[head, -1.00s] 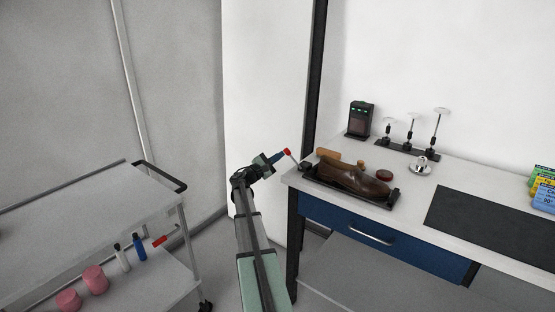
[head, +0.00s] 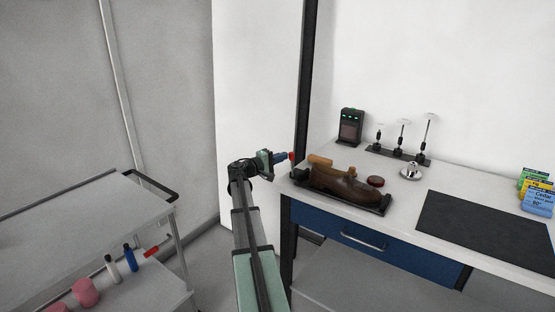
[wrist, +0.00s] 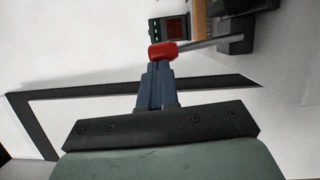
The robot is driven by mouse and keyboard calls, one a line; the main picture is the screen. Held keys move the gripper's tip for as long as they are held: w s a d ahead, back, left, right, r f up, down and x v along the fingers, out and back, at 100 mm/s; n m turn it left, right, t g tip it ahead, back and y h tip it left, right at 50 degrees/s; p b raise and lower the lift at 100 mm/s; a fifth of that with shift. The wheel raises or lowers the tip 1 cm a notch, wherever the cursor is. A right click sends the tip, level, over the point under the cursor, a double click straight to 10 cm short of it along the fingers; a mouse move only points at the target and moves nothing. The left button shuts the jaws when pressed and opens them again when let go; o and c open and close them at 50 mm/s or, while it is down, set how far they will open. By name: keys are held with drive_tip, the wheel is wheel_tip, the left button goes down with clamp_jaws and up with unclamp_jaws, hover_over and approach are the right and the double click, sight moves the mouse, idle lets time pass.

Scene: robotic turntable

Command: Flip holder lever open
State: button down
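The holder is a dark tray (head: 377,208) on the workbench with a brown shoe (head: 348,187) in it. Its lever has a red knob (head: 291,156) at the tray's left end. In the wrist view the red knob (wrist: 163,51) sits on a metal rod (wrist: 198,43) that runs right to a dark base (wrist: 238,38). My gripper (head: 284,158) is left of the knob. In the wrist view my blue-grey fingers (wrist: 157,72) are together, with their tips against or just short of the knob. The exact contact is hidden.
A black device (head: 350,127) and a stand rack (head: 399,155) are behind. A dark mat (head: 485,228) lies right. A cart (head: 85,215) stands left.

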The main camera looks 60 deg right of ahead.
drive_tip(key=shift+s+r, duration=0.2)
drive_tip(key=shift+s, duration=0.35)
idle(0.4)
drive_tip(key=w+d+v, duration=0.1)
drive_tip(key=w+v, duration=0.1)
drive_tip(key=v, duration=1.1)
drive_tip(key=shift+w+r, duration=0.15)
drive_tip(key=shift+w, duration=0.2)
